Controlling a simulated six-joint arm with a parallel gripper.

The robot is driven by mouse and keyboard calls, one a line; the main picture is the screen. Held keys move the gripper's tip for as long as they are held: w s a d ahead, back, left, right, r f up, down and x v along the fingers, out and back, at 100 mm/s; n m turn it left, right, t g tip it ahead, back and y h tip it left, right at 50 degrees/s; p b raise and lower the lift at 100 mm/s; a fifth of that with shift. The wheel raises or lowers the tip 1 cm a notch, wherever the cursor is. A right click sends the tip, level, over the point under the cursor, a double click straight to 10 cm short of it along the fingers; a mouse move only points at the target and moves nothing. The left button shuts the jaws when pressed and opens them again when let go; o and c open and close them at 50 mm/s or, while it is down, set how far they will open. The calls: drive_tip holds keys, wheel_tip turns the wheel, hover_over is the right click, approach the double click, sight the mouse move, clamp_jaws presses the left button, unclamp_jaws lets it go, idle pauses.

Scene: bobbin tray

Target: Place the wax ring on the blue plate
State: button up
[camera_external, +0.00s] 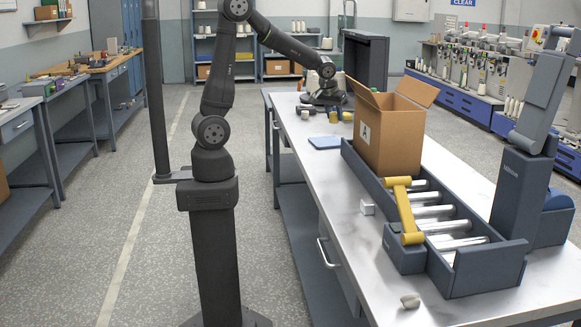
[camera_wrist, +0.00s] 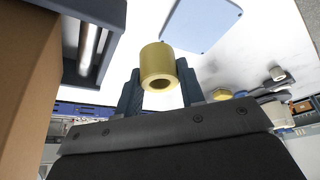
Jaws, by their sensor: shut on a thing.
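My gripper (camera_wrist: 160,88) is shut on a pale yellow wax ring (camera_wrist: 157,62), a short thick cylinder with a hole, held between the two dark fingers. The blue plate (camera_wrist: 203,20) is a flat, rounded square at the top of the wrist view, apart from the ring. In the external view the blue plate (camera_external: 324,142) lies bare on the bench, left of the cardboard box. My gripper (camera_external: 327,97) is low over the bench, behind the plate; which of the small yellowish things near it is the held ring, I cannot tell.
An open cardboard box (camera_external: 388,134) stands on a dark roller tray (camera_external: 470,274) with a yellow bar across its front. Small spools and cylinders (camera_external: 303,111) lie near my gripper. The bench (camera_external: 325,180) in front of the plate is clear.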

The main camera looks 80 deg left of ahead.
drive_tip(key=a+f, duration=0.2)
drive_tip(key=a, duration=0.1)
drive_tip(key=a+f, duration=0.2)
drive_tip(key=a, duration=0.2)
drive_tip(key=a+f, duration=0.3)
drive_tip(key=a, duration=0.1)
drive_tip(key=shift+f, duration=2.05)
drive_tip(key=shift+f, duration=0.2)
drive_tip(key=o, duration=1)
drive_tip(key=shift+c, duration=0.2)
